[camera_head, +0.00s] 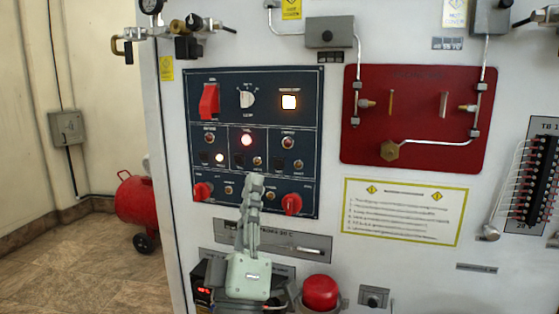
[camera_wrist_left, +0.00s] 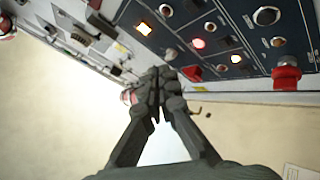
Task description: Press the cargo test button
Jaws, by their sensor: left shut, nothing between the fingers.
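The dark blue control panel (camera_head: 270,108) is on the white trainer wall; it also shows in the left wrist view (camera_wrist_left: 217,22). Its middle row has three sections with small buttons and lamps. The middle section has a lit red lamp (camera_head: 246,140) and a small round button (camera_head: 257,161) below. The left section has a small lit white button (camera_head: 219,157). The labels are too small to read, so I cannot tell which button is cargo test. My left gripper (camera_head: 255,179) is shut and empty, its tips just below the middle section. In the left wrist view its fingertips (camera_wrist_left: 160,75) meet. Contact cannot be told.
Red knobs (camera_head: 203,191) (camera_head: 291,204) flank the gripper on the lower row. A red switch (camera_head: 209,101) and lit square lamp (camera_head: 289,102) are above. A red dome button (camera_head: 320,292) is below right. A red plate with tubing (camera_head: 416,120) is to the right.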

